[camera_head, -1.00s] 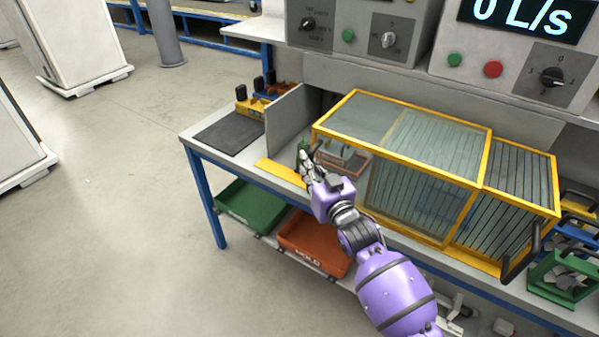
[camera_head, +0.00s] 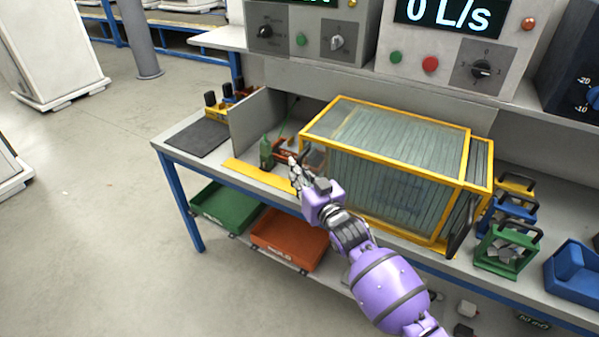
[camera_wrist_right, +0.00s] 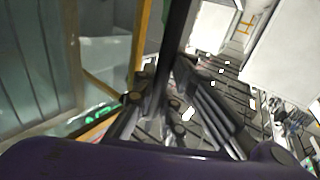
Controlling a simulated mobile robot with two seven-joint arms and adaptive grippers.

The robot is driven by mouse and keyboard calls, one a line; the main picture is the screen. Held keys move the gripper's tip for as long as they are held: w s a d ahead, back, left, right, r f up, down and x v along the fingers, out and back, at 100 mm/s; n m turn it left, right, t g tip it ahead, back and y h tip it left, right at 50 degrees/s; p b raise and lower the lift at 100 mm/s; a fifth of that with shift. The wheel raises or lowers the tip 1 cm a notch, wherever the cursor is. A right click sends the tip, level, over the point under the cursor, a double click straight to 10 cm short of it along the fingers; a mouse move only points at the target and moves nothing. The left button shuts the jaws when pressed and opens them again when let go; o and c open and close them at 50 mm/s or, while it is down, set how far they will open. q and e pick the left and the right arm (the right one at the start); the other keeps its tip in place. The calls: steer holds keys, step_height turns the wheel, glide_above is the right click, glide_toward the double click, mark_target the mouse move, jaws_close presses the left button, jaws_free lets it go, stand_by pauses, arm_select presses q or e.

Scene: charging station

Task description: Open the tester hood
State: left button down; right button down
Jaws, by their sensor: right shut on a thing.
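The tester hood (camera_head: 400,125) is a clear box with a yellow frame on the bench. Its larger left section overlaps most of the right section (camera_head: 482,165), whose strip shows at the right end. My right gripper (camera_head: 298,172) is at the hood's front left corner. In the right wrist view, my right gripper (camera_wrist_right: 172,108) is shut on the dark upright bar of the hood handle (camera_wrist_right: 177,45), beside the yellow frame (camera_wrist_right: 141,45). The handle is mostly hidden by the fingers in the head view. My left gripper is not in view.
A green part (camera_head: 266,152) and a red-orange device (camera_head: 285,147) stand left of the hood, by a grey divider (camera_head: 255,122). Several small coloured racks and a blue bin (camera_head: 575,268) stand at the right. Green (camera_head: 225,207) and orange (camera_head: 290,240) trays sit below the bench.

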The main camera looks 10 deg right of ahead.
steer(key=shift+f, duration=0.15)
steer(key=c, duration=1.8)
jaws_free()
steer(key=shift+o, duration=0.2)
steer(key=shift+s, duration=0.1)
steer(key=v, duration=1.2)
steer(key=s+d+f+m+g+h+p, duration=0.15)
steer(key=s+d+f+g+h, duration=0.25)
steer(key=s+f, duration=1)
steer(key=s+d+f+m+g+h, duration=0.1)
steer(key=s+f, duration=0.4)
steer(key=s, duration=0.7)
steer(key=s+d+f+m+g+p, duration=0.1)
steer(key=s+d+f+g, duration=0.2)
steer(key=s, duration=0.9)
step_height(320, 180, down, 2)
steer(key=shift+f+h, duration=0.1)
steer(key=shift+h, duration=0.3)
